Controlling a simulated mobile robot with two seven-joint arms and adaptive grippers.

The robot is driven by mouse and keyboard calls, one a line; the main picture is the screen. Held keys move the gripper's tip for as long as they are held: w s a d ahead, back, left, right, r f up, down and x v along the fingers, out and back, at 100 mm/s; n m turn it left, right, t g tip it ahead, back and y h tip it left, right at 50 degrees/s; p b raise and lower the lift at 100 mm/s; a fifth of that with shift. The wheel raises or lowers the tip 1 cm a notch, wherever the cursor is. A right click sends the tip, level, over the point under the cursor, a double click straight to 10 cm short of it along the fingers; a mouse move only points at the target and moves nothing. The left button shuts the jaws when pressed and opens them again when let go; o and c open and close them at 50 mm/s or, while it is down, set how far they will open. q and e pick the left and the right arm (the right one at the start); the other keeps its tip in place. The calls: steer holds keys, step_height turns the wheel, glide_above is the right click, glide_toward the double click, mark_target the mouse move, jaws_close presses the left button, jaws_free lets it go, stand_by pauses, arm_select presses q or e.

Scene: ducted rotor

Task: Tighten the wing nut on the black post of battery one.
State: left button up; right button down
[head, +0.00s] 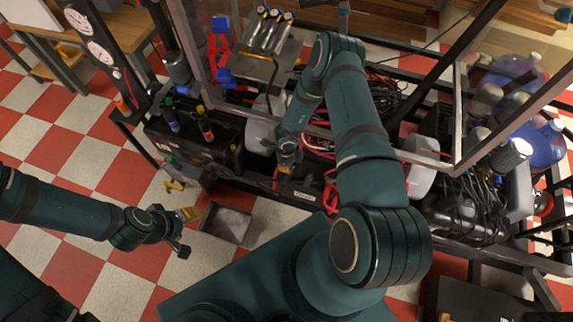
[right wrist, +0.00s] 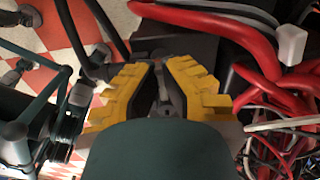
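A black battery (head: 300,190) with a pale label and red cables sits low in the frame; I cannot tell its number. My right gripper (head: 286,168) reaches down over its left end. In the right wrist view, its yellow-padded fingers (right wrist: 166,88) stand a little apart on either side of a narrow dark grey piece (right wrist: 168,100). This may be the wing nut or post, but it is too dark to tell, and contact is unclear. My left gripper (head: 184,232) is open and empty, just left of a grey tray.
The grey tray (head: 228,222) lies in front of the rack. Red cables (right wrist: 262,80) crowd the right side of the right wrist view, and a dark cable (right wrist: 85,40) runs at left. Metal frame posts (head: 457,120) stand at right. Checkered floor (head: 70,150) is clear at left.

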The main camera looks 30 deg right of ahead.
steer(key=shift+m, duration=0.3)
steer(key=shift+w, duration=0.1)
steer(key=c, duration=1.1)
jaws_free()
step_height(320, 180, up, 12)
